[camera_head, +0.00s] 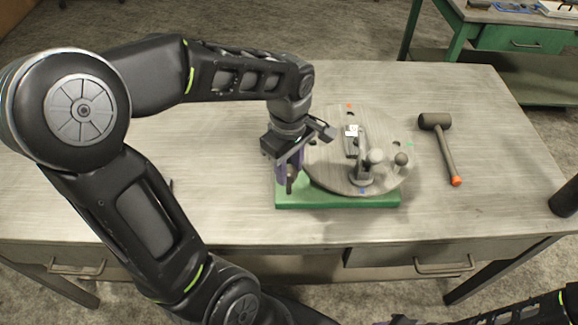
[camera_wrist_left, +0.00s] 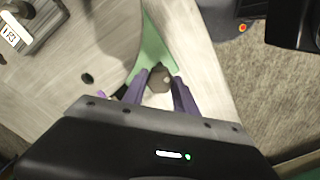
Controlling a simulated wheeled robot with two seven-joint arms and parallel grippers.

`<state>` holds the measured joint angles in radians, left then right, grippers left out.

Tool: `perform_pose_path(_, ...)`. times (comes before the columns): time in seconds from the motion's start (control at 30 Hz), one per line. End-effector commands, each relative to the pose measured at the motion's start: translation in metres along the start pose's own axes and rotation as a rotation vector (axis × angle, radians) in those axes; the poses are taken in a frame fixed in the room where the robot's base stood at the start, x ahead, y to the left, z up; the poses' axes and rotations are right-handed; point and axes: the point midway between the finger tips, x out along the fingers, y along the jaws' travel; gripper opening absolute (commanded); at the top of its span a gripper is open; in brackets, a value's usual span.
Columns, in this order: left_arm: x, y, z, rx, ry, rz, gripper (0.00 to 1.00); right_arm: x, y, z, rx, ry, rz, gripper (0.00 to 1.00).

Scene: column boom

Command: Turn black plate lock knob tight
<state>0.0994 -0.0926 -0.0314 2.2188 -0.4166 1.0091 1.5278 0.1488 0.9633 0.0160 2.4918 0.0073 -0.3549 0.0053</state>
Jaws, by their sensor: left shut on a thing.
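The black plate lock knob (camera_head: 291,179) is at the front left corner of the green base (camera_head: 335,202), beside the round grey plate (camera_head: 325,172). My left gripper (camera_head: 290,174) reaches down over it from above, its purple fingers shut on the knob. In the left wrist view the dark knob (camera_wrist_left: 159,78) sits between the two fingertips (camera_wrist_left: 159,88), with the green base (camera_wrist_left: 153,47) beneath and the plate (camera_wrist_left: 108,55) to the left. The fingers hide part of the knob. My right arm shows at the lower right; its gripper is barely in view at the bottom edge.
A toggle clamp (camera_head: 361,172) with pale and dark knobs stands on the plate, near a small white-labelled block (camera_head: 352,138). A mallet (camera_head: 444,146) lies right of the plate. The bench (camera_head: 470,205) is clear at the right front. A green bench (camera_head: 480,35) stands behind.

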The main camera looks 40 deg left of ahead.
Motion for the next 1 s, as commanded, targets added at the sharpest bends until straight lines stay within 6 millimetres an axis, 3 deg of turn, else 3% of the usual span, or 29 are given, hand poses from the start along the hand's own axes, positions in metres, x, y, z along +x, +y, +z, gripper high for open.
perform_pose_path(0.57,-0.0001,0.0002,-0.0002,0.069,0.001,0.001,0.0,0.0016,0.0005,-0.0003,0.0,0.001,0.0,0.36)
perform_pose_path(1.0,-0.0001,0.0008,-0.0004,0.384,0.002,0.003,0.0,0.0072,0.002,-0.0011,-0.002,0.002,-0.003,0.36)
